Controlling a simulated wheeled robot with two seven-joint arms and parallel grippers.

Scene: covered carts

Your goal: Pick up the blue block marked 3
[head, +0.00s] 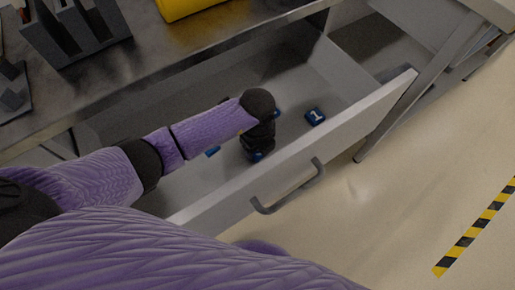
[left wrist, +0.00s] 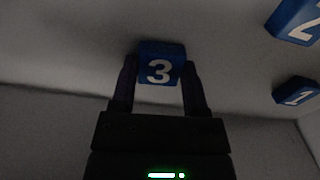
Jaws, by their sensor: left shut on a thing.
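The blue block marked 3 (left wrist: 161,66) is between the two fingers of my left gripper (left wrist: 160,88) in the left wrist view. The gripper is shut on it. In the head view my left gripper (head: 257,153) reaches down into the open drawer, and its wrist hides most of what is under it. A bit of blue shows at the fingertips there. I cannot tell whether the block touches the drawer floor. My right gripper is not in view.
A blue block marked 1 (head: 315,116) lies in the drawer to the right of my gripper. Another blue block (left wrist: 296,20), its mark partly cut off, is at the upper right of the left wrist view. The drawer's front wall (head: 345,123) with its handle (head: 290,190) is close by.

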